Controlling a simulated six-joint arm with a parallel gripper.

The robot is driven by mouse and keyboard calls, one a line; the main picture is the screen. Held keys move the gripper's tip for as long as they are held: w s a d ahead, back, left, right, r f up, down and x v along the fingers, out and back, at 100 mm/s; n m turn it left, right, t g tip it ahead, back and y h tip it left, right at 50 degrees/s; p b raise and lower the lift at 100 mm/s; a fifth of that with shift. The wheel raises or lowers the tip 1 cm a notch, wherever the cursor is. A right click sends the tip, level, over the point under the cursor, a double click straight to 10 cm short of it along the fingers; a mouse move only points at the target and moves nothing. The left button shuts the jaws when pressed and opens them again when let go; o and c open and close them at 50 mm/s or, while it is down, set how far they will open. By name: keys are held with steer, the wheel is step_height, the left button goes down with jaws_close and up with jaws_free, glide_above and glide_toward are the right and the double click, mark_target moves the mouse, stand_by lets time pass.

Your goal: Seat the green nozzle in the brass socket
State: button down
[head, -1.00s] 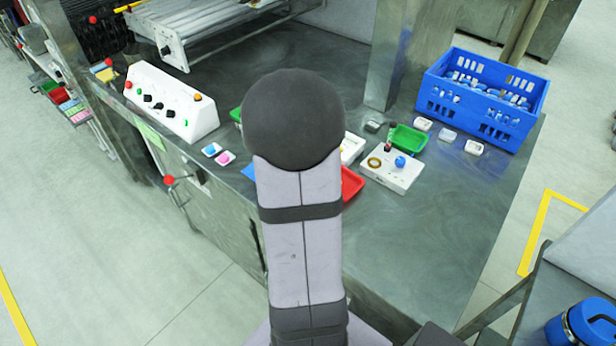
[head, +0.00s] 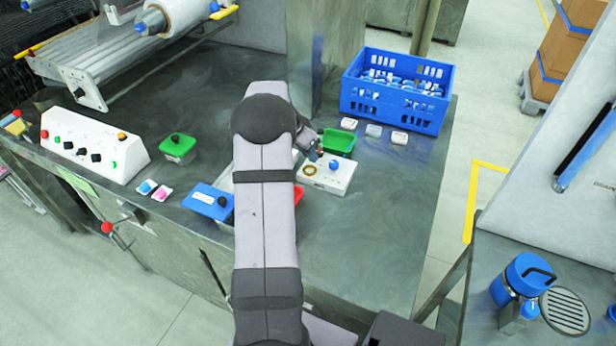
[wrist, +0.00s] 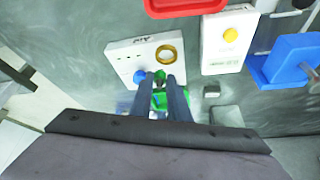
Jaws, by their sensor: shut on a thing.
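The brass socket (head: 309,170) is a ring on top of a white block (head: 327,180), beside a blue knob (head: 333,164). In the wrist view the brass socket (wrist: 165,54) lies beyond my fingertips and looks unfilled. My gripper (wrist: 160,82) is shut on the green nozzle (wrist: 159,75), of which only a small dark-green part shows between the fingertips. The nozzle appears beside the blue knob, short of the ring; its height above the block cannot be told. In the head view my gripper (head: 313,154) is partly hidden behind my arm, and the nozzle cannot be made out.
A green tray (head: 338,142) stands close behind the white block. Several small white boxes (head: 374,130) and a blue crate (head: 396,92) stand further back. A red tray (wrist: 186,6) and a white box with a yellow knob (wrist: 230,42) are near. The bench right of the block is clear.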

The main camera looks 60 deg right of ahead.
steer(key=shift+w+d+r+n, duration=0.15)
steer(key=shift+d+r+n, duration=0.15)
steer(key=shift+d+r, duration=0.1)
steer(key=shift+w+a+n+t, duration=0.1)
steer(key=shift+n+t, duration=0.3)
steer(key=shift+n, duration=0.5)
steer(key=shift+f, duration=0.2)
steer(key=shift+f+b, duration=1.05)
steer(key=shift+f, duration=0.9)
steer(key=shift+f+b, duration=0.55)
steer(key=shift+b, duration=0.2)
steer(key=shift+f+b, duration=0.5)
steer(key=shift+b, duration=0.65)
